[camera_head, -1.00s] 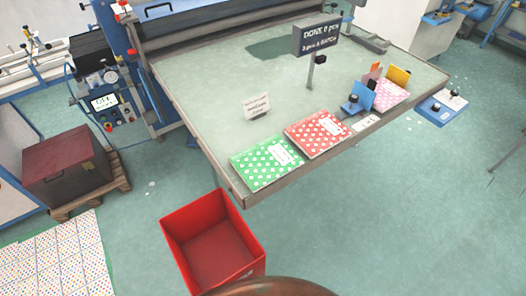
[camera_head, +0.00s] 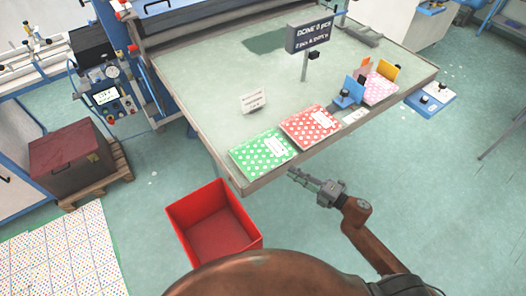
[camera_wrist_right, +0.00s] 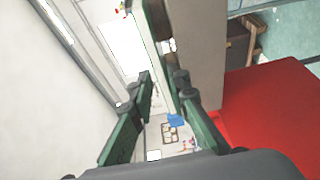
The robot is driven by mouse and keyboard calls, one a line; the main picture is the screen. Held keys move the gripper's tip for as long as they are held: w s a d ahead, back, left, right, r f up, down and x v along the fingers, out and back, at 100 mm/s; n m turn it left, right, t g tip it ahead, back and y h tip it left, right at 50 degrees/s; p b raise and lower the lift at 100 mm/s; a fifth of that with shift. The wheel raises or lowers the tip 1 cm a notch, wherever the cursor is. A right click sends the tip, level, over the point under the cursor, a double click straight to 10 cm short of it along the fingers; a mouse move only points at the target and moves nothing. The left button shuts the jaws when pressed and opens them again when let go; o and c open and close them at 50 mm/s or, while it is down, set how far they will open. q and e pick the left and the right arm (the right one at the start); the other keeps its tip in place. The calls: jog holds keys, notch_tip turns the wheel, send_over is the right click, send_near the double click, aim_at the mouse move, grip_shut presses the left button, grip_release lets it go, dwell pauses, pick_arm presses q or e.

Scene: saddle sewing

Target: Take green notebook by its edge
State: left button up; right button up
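The green notebook (camera_head: 262,153) with white dots and a white label lies flat at the near left corner of the table (camera_head: 205,110). Its near edge is close to the table's front edge. My right gripper (camera_head: 298,176) is off the table's front edge, to the right of the green notebook and apart from it. In the right wrist view the two fingers of this gripper (camera_wrist_right: 163,85) stand apart with nothing held between them. I cannot make out the green notebook there. My left gripper is not in view.
A red dotted notebook (camera_head: 308,126) lies right beside the green one. A pink notebook (camera_head: 381,88), a blue holder (camera_head: 351,92) and a sign (camera_head: 308,35) are further right and back. An open red bin (camera_head: 183,232) stands on the floor below the corner.

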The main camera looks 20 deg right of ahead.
aim_at(269, 157)
jog(key=x, duration=0.5)
jog(key=shift+w+a+r+p, duration=0.1)
jog(key=shift+a+r+p, duration=0.15)
jog(key=shift+p, duration=0.05)
jog(key=p+x, duration=0.1)
jog(key=x, duration=0.4)
jog(key=shift+w+a, duration=0.15)
jog(key=shift+a, duration=0.05)
jog(key=shift+w+a, duration=0.3)
jog(key=shift+w, duration=0.05)
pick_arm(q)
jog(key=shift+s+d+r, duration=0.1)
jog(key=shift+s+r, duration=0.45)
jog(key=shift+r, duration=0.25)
pick_arm(e)
jog(key=shift+c, duration=0.5)
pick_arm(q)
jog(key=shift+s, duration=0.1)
pick_arm(e)
grip_shut()
